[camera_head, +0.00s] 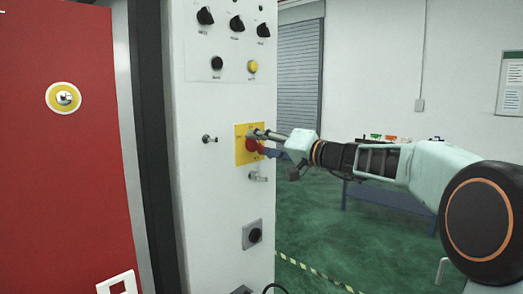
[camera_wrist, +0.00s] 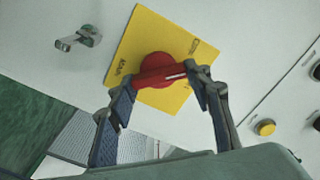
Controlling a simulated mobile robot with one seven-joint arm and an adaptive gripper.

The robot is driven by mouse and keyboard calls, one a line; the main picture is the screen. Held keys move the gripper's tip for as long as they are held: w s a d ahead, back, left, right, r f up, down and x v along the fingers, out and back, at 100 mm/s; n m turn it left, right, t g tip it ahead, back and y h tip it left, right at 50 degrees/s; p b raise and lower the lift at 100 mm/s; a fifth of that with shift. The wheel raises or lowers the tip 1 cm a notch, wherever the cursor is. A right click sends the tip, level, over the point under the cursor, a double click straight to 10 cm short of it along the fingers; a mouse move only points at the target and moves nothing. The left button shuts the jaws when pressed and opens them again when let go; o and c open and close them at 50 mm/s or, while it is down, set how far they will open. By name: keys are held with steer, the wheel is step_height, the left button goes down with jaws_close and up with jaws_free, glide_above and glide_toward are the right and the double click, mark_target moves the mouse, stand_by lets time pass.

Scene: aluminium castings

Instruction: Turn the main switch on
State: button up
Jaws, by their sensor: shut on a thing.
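The main switch is a red rotary handle (camera_head: 253,146) on a square yellow plate (camera_head: 241,157), on the front of a white control cabinet. In the wrist view the red handle (camera_wrist: 158,66) sits near the middle of the yellow plate (camera_wrist: 145,33), with small lettering at two sides of the plate. The handle bar has a white mark near one end. My gripper (camera_head: 257,137) reaches in from the right. In the wrist view my gripper (camera_wrist: 163,82) is shut on the red handle, one finger at each end of the bar.
Black knobs (camera_head: 236,24) and a yellow button (camera_head: 252,66) are above the switch. A small metal latch (camera_head: 258,177) and a black rotary knob (camera_head: 253,235) are below. A red panel (camera_head: 60,180) stands left.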

steer(key=m, duration=0.2)
steer(key=m+b, duration=0.1)
steer(key=m, duration=0.1)
steer(key=shift+f+m, duration=0.2)
steer(key=shift+m, duration=0.1)
steer(key=shift+m+b, duration=0.3)
steer(key=shift+m, duration=1.6)
steer(key=o, duration=1.2)
steer(key=shift+c, duration=0.2)
steer(key=v, duration=1.2)
